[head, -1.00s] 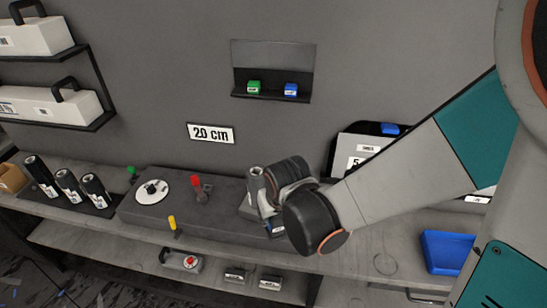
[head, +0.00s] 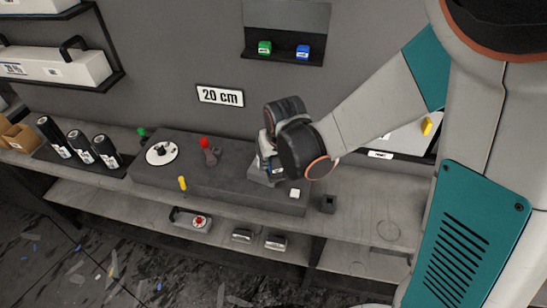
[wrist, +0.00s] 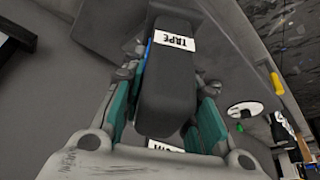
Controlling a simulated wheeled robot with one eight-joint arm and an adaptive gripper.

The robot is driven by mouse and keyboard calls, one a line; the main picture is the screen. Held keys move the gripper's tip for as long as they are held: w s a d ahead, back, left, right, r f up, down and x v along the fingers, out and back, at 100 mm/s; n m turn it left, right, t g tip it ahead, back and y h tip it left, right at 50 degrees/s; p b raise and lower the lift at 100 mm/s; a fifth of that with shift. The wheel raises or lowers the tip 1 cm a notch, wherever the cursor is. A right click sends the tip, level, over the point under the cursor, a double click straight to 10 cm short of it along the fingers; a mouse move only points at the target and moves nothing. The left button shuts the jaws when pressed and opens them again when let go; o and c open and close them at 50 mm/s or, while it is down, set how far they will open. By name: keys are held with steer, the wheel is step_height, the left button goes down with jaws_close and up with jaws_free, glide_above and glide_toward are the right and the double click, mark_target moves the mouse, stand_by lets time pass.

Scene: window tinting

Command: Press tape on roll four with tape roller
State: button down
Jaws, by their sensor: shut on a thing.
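In the head view my gripper (head: 268,160) is over the right part of the dark grey bench block, mostly hidden by my own wrist. In the wrist view my gripper (wrist: 165,115) has its teal fingers on either side of a dark block-shaped tool with a white TAPE label, apparently the tape roller (wrist: 168,88). Three black rolls (head: 80,148) stand tilted in a row at the left of the bench. Roll four cannot be made out for certain; the spot by my gripper is covered. Whether the tool touches anything is hidden.
The grey block (head: 225,182) carries a white disc (head: 162,153), a red-topped knob (head: 205,144) and a yellow peg (head: 182,183). A small dark box (head: 328,204) stands to its right. A wall shelf (head: 284,58) holds green and blue cubes.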

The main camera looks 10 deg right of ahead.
steer(key=shift+w+a+b, duration=0.2)
steer(key=shift+w, duration=0.9)
steer(key=shift+w+a+b, duration=0.15)
steer(key=shift+w, duration=0.95)
stand_by(2.0)
steer(key=shift+s+d, duration=0.25)
steer(key=shift+s, duration=1.25)
steer(key=shift+s+d, duration=0.2)
steer(key=shift+s, duration=1.3)
